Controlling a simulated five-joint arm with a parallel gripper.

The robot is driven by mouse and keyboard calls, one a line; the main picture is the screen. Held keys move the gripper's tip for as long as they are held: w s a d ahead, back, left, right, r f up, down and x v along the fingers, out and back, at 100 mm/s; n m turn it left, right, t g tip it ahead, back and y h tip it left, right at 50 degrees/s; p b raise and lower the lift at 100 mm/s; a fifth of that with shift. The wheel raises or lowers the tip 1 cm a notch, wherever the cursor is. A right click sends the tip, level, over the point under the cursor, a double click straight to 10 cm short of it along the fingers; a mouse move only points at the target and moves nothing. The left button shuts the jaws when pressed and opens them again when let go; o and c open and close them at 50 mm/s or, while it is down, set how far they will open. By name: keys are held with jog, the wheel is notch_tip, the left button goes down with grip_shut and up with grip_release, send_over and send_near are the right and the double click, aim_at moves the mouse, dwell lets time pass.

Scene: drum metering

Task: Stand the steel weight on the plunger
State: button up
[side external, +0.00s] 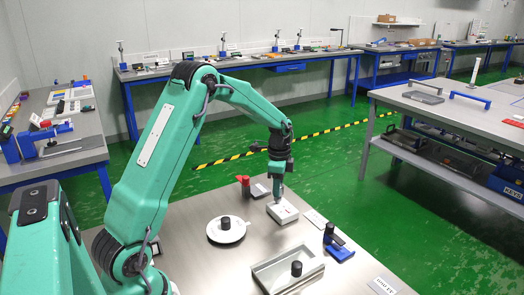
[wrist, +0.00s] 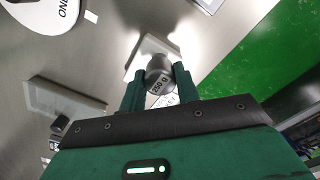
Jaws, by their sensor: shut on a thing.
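The steel weight (wrist: 159,76) is a grey cylinder marked 250 g. My gripper (wrist: 161,82) is shut on it, with one green finger on each side. In the side external view my gripper (side external: 279,180) points down over a low white box (side external: 282,212). The weight is small there and its lower end is at or just above the box; I cannot tell if they touch. The box also shows behind the weight in the wrist view (wrist: 133,66). I cannot tell for certain which part is the plunger.
A white disc (side external: 213,232) with a black knob lies left of the box. A grey tray (side external: 262,271) with a black cylinder (side external: 296,268) is in front. A blue stand (side external: 342,253) with a black top is at right. A red-topped item (side external: 244,186) stands behind.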

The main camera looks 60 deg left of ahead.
jog(key=shift+f, duration=0.6)
dwell(0.6)
